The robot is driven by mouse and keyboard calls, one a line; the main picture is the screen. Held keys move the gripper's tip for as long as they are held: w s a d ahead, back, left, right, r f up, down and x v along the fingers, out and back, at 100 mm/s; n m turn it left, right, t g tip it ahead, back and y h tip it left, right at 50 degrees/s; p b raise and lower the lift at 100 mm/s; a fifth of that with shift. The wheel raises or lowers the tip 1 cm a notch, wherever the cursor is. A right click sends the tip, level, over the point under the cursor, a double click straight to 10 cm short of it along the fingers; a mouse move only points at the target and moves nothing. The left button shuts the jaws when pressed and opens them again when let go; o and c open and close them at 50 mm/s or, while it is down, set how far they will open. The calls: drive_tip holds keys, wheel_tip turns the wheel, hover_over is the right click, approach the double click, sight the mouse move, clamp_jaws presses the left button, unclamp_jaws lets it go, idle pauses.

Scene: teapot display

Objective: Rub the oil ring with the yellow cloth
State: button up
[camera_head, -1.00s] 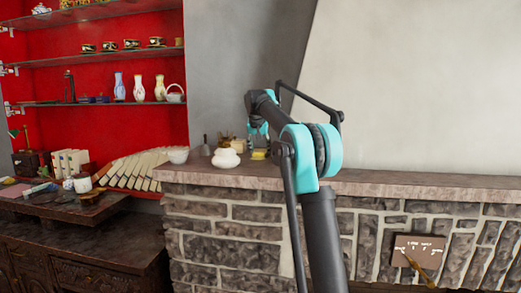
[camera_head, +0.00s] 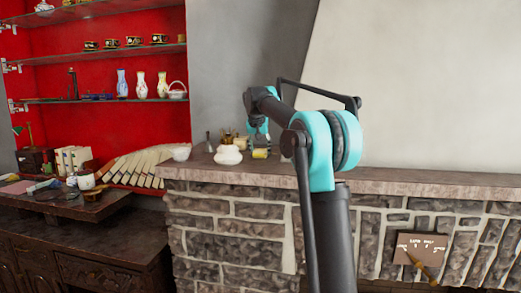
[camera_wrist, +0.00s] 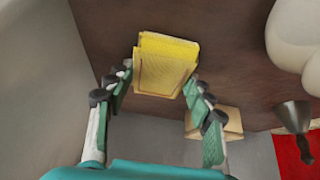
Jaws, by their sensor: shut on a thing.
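The yellow cloth (camera_wrist: 165,65) is a folded pad between and just beyond the fingertips of my gripper (camera_wrist: 158,82) in the wrist view. My gripper is shut on it, with one green-padded finger at each side. In the head view the cloth (camera_head: 261,154) shows as a small yellow patch at the mantel top, below my gripper (camera_head: 258,136), partly hidden by my arm. Whether it touches the surface I cannot tell. I cannot make out an oil ring in either view.
A white pot (camera_head: 228,155) stands left of the cloth on the stone mantel (camera_head: 420,184); it shows in the wrist view (camera_wrist: 298,40). A tan box (camera_wrist: 226,122) and a grey metal piece (camera_wrist: 293,115) are close by. Glass shelves (camera_head: 110,99) hold vases and cups at left.

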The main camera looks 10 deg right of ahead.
sight(265, 153)
drive_tip(key=shift+s+a, duration=0.25)
drive_tip(key=shift+s, duration=0.5)
drive_tip(key=shift+s+a, duration=0.25)
drive_tip(key=shift+s, duration=0.6)
